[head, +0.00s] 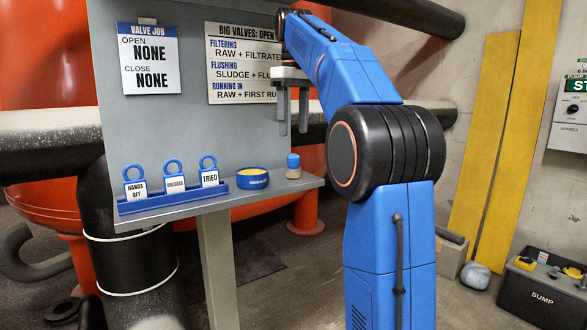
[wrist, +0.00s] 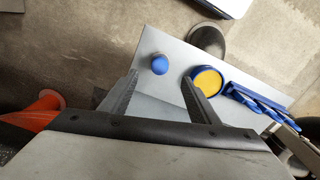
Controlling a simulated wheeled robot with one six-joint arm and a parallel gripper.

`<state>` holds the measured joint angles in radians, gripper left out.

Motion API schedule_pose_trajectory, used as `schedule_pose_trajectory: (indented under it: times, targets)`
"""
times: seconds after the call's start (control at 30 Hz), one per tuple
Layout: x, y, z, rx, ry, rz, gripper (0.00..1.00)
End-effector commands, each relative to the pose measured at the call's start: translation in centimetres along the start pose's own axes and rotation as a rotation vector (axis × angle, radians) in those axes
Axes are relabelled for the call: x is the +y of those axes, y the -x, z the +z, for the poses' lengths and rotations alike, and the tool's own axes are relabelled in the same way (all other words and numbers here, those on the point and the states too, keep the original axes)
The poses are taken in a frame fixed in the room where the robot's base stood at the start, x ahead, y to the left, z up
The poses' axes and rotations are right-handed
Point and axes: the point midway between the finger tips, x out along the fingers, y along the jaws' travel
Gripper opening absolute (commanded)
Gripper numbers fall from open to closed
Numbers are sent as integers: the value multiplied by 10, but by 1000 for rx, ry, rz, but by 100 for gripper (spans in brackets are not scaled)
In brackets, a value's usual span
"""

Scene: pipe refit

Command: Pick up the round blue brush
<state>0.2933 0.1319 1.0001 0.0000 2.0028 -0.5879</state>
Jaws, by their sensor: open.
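The round blue brush (head: 293,165) stands upright near the right end of the grey shelf, blue knob on top and a tan lower part below. In the wrist view its round blue top (wrist: 160,64) shows just beyond the fingertips, roughly between their lines. My gripper (head: 292,128) is open and empty, fingers pointing down above the brush with a gap between. In the wrist view the two fingers of my gripper (wrist: 160,78) stand on either side of the clear space before the brush.
A blue tin with yellow contents (head: 253,178) stands just left of the brush, close to one finger in the wrist view. A blue rack (head: 175,200) holds three ring-topped tags further left. The grey back board (head: 185,120) rises behind the shelf (head: 215,205).

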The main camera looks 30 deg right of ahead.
Motion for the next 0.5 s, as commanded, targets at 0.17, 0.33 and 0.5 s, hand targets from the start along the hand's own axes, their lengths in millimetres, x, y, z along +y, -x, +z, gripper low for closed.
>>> schedule_pose_trajectory:
  times: [0.17, 0.33, 0.5]
  targets:
    - [1, -14, 0, -6, 2, -4, 56]
    - [1, -41, 0, -8, 2, -5, 56]
    - [0, -59, 0, -7, 2, -4, 56]
